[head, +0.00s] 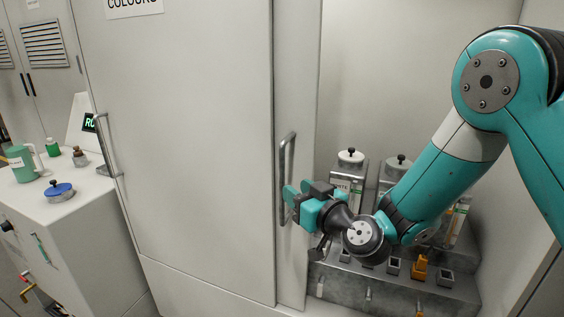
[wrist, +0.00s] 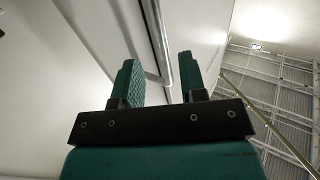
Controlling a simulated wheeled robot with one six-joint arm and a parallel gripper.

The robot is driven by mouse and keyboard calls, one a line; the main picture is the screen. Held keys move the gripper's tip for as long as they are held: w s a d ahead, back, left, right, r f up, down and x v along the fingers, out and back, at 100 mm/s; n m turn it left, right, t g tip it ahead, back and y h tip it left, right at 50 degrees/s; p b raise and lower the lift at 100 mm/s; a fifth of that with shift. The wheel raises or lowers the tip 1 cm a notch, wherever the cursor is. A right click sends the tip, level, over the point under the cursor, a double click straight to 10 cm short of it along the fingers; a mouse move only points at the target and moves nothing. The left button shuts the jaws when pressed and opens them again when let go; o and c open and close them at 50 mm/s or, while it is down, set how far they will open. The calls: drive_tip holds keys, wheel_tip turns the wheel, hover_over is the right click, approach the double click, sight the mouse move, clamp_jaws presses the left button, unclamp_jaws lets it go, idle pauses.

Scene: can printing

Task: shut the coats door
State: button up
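The coats door (head: 297,75) appears to be the narrow pale panel just right of the COLOURS door; I see no coats label. It stands open, leaving the bay on its right exposed. Its upright metal bar handle (head: 290,150) is partly hidden by my gripper (head: 287,203). In the wrist view, my gripper (wrist: 159,78) is open, its two teal fingers apart. The handle (wrist: 157,45) shows between the fingers, with gaps on both sides. I cannot tell how deep the bar sits between them.
The COLOURS door (head: 185,150) covers the left bay and has its own handle (head: 105,145). The open bay holds canisters (head: 347,180) on a grey stepped rack (head: 385,290). A white counter (head: 85,195) at left carries a green jug (head: 20,163) and a blue-lidded pot (head: 60,192).

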sight(284, 181)
drive_tip(key=p+x, duration=0.4)
drive_tip(key=x, duration=0.1)
drive_tip(key=shift+a+r, duration=0.1)
drive_tip(key=shift+r, duration=0.15)
drive_tip(key=shift+w+a+f+p, duration=0.25)
drive_tip(key=shift+w+a+p, duration=0.15)
drive_tip(key=shift+w+p, duration=0.2)
clamp_jaws()
